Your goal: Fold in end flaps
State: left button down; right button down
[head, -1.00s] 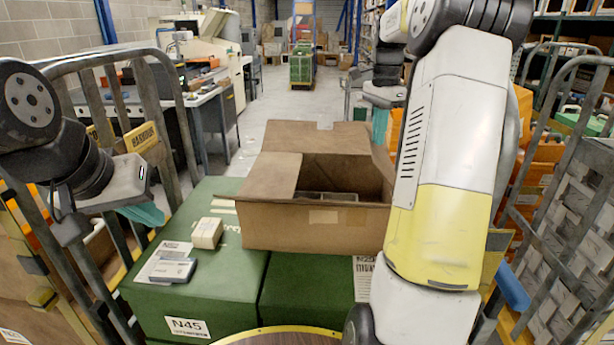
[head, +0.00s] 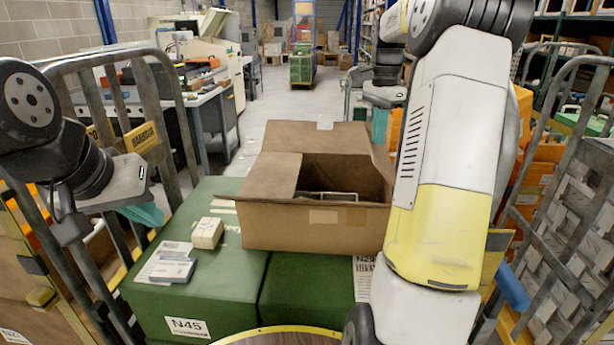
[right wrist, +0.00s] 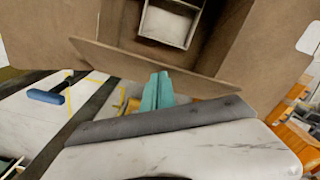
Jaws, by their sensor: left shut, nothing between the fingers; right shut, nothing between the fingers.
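An open cardboard carton (head: 310,228) stands on green boxes. Its left end flap (head: 268,176) lies inward over the left part of the opening. The far flap (head: 325,137) leans outward, and the right flap (head: 383,162) is up, partly hidden by my right arm. A pale tray shows inside the carton in the right wrist view (right wrist: 168,26). My right gripper (head: 380,126) is shut and empty beyond the carton's right side; its teal fingers (right wrist: 157,92) show close to a flap edge (right wrist: 150,66), contact unclear. My left gripper (head: 146,215) is shut and empty, left of the carton.
Green boxes (head: 195,300) carry a small cream box (head: 207,232) and a grey device (head: 173,269) left of the carton. Metal cage rails (head: 160,75) stand on the left, and more (head: 560,130) on the right.

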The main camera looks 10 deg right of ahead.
jog(key=shift+f, duration=0.4)
notch_tip(320, 180, down, 9)
dwell(2.6)
jog(key=shift+r, duration=0.2)
notch_tip(320, 180, up, 14)
jog(key=shift+f, duration=0.25)
dwell(0.5)
